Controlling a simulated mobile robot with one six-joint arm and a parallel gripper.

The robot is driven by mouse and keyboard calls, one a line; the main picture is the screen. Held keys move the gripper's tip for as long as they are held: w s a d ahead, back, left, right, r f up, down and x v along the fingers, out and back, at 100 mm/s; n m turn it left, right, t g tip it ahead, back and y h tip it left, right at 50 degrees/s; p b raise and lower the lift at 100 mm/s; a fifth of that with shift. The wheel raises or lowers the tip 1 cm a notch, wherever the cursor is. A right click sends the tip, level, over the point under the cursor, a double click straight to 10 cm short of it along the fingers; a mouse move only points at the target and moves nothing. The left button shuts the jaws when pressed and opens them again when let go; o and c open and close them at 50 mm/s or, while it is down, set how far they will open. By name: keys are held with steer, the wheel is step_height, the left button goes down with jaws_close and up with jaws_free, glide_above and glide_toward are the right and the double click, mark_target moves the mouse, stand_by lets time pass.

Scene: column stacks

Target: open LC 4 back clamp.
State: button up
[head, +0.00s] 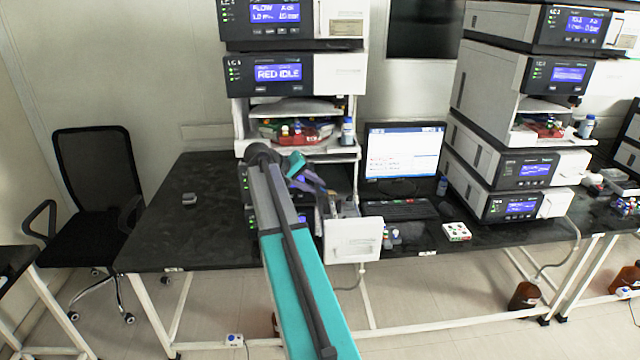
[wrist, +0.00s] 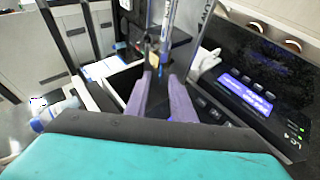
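My gripper (head: 322,188) reaches into the open lower compartment of the left instrument stack (head: 296,75). In the wrist view, its two purple fingers (wrist: 167,77) stand a little apart, with a narrow gap between their tips. Upright column-like rods (wrist: 168,28) stand just beyond the fingertips, and a small tan part (wrist: 155,62) is close to the left fingertip. I cannot tell which part is the back clamp, or whether the fingers touch it. The compartment's white door (head: 353,240) hangs open in the head view. My arm hides much of the compartment.
A lit blue display panel (wrist: 245,95) lies close to the right of the fingers in the wrist view. A monitor (head: 404,150) and keyboard (head: 400,209) stand right of the stack. A second stack (head: 520,120) is farther right. The black bench (head: 190,235) is mostly clear at left.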

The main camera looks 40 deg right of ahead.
mark_target(327, 194)
steer(key=shift+x, duration=1.1)
